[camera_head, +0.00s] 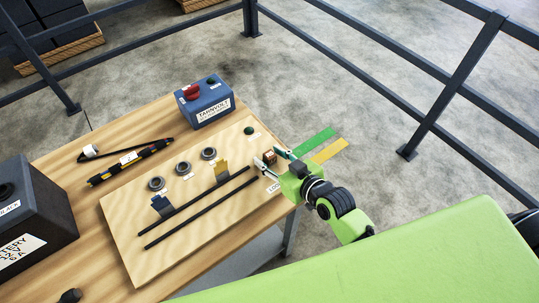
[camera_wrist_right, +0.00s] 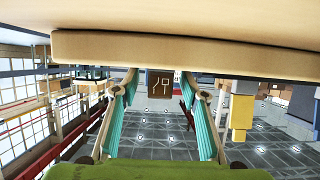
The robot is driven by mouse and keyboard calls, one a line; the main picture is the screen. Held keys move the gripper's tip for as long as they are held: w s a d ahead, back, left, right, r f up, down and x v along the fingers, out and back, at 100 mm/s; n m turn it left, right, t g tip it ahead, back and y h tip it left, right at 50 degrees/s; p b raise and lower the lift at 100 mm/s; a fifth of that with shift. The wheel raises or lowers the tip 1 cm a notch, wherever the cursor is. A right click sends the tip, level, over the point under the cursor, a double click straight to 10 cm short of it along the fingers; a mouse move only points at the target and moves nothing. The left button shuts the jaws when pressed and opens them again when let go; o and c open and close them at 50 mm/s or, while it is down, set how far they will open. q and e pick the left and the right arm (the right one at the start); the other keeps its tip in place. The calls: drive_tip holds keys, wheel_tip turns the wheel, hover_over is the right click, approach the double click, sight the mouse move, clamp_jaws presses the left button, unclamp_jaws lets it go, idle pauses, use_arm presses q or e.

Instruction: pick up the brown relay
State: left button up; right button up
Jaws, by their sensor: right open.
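The brown relay (camera_head: 269,157) is a small block on the wooden board near its right edge. In the right wrist view the relay (camera_wrist_right: 159,83) shows its brown face with pale markings, at the board's edge. My right gripper (camera_head: 274,157) is open, with its fingertips on either side of the relay. In the wrist view the teal-padded fingers of the gripper (camera_wrist_right: 160,88) flank the relay with a visible gap on each side. My left gripper is not in view.
A black battery (camera_head: 30,215) stands at the left. Dark railings surround the table.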

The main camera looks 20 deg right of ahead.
clamp_jaws()
idle(0.3)
